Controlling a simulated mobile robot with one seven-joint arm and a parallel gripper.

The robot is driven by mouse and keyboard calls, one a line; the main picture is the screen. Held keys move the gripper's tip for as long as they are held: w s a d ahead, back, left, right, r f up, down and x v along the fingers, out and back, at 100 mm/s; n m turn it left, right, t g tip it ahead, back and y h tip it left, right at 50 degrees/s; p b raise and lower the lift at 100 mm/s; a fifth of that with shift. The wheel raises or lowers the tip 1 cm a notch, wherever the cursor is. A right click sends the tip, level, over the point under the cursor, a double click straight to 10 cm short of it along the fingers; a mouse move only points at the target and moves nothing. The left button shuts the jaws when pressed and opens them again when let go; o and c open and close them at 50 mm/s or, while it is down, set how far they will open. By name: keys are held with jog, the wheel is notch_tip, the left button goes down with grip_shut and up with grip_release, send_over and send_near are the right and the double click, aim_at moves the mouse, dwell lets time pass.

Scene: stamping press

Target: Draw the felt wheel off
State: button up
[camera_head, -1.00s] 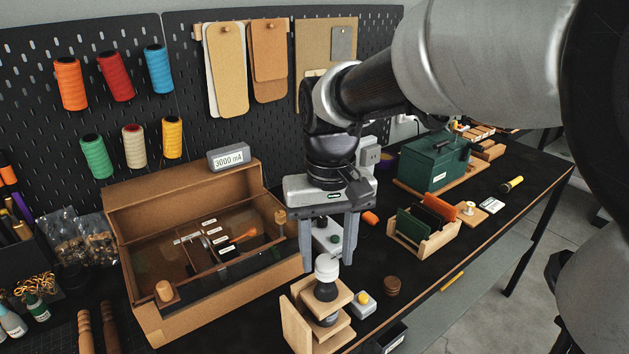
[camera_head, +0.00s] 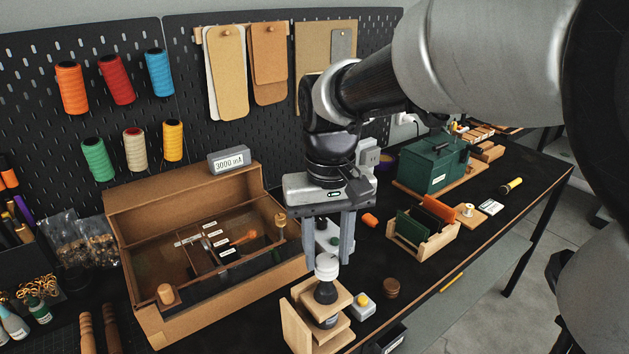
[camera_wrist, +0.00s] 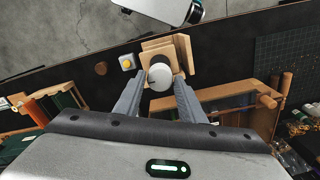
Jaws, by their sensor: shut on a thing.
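The white felt wheel (camera_head: 327,268) sits on top of a dark rounded body (camera_head: 326,293) in a pale wooden stand (camera_head: 296,327). In the wrist view the felt wheel (camera_wrist: 160,76) shows as a pale disc between my fingertips, with the stand (camera_wrist: 186,50) around and behind it. My gripper (camera_head: 333,258) points straight down over the stand, and its two grey fingers are shut on the wheel's sides. The join below the wheel is partly hidden.
A yellow-button box (camera_head: 362,305) and a brown round piece (camera_head: 391,287) stand close right of the stand. An open wooden box (camera_head: 220,302) is at the left. A rack with green and orange cards (camera_head: 425,243) stands further right.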

aim_at(327, 260)
jog(key=shift+r+p, duration=2.2)
jog(key=shift+r, duration=0.65)
